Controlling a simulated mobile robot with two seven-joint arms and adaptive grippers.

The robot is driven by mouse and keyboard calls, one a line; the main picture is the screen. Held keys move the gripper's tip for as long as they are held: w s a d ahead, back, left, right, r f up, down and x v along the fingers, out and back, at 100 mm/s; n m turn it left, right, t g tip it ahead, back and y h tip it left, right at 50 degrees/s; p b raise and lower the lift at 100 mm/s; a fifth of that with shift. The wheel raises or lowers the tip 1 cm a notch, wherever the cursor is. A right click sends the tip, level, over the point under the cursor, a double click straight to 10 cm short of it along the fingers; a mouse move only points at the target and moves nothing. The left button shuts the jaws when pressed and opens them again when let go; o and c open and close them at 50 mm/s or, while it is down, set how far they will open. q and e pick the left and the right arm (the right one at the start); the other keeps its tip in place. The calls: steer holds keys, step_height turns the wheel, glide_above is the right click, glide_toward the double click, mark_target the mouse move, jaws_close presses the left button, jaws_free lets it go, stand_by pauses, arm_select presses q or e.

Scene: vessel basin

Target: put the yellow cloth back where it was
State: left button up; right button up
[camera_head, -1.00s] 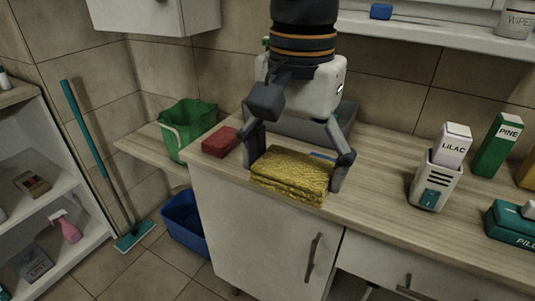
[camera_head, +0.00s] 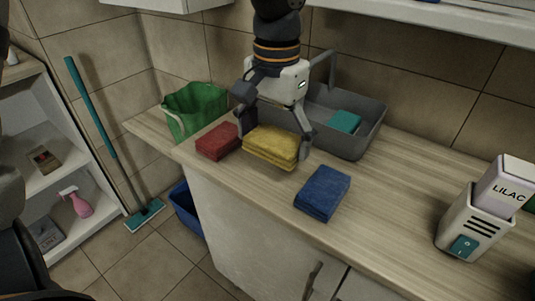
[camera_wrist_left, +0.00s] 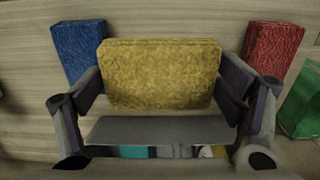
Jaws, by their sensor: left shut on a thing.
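My left gripper (camera_head: 272,145) comes down from above and is shut on the folded yellow cloth (camera_head: 271,149), one finger at each end. The yellow cloth is level, between the red cloth (camera_head: 217,141) and the blue cloth (camera_head: 323,193), apart from the blue one. I cannot tell whether it touches the counter. In the left wrist view the yellow cloth (camera_wrist_left: 160,73) fills the space between the fingers, with the blue cloth (camera_wrist_left: 80,50) to the left and the red cloth (camera_wrist_left: 272,52) to the right. My right gripper is not in view.
The wooden counter (camera_head: 390,200) is clear right of the blue cloth. A grey caddy (camera_head: 368,135) with a teal item stands behind the gripper. A white holder with a lilac box (camera_head: 505,187) stands at right.

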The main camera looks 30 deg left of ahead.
mark_target(267, 168)
arm_select(q)
steer(key=a+f, duration=0.1)
steer(key=w+a+f, duration=0.1)
steer(key=f, duration=0.1)
steer(key=shift+a+f, duration=0.2)
steer(key=shift+f, duration=0.1)
steer(key=shift+w+f, duration=0.15)
steer(key=shift+f, duration=1.15)
steer(key=shift+f, duration=0.15)
steer(key=o, duration=1)
steer(key=shift+c, duration=0.2)
step_height(267, 168, up, 12)
steer(key=shift+r, duration=0.15)
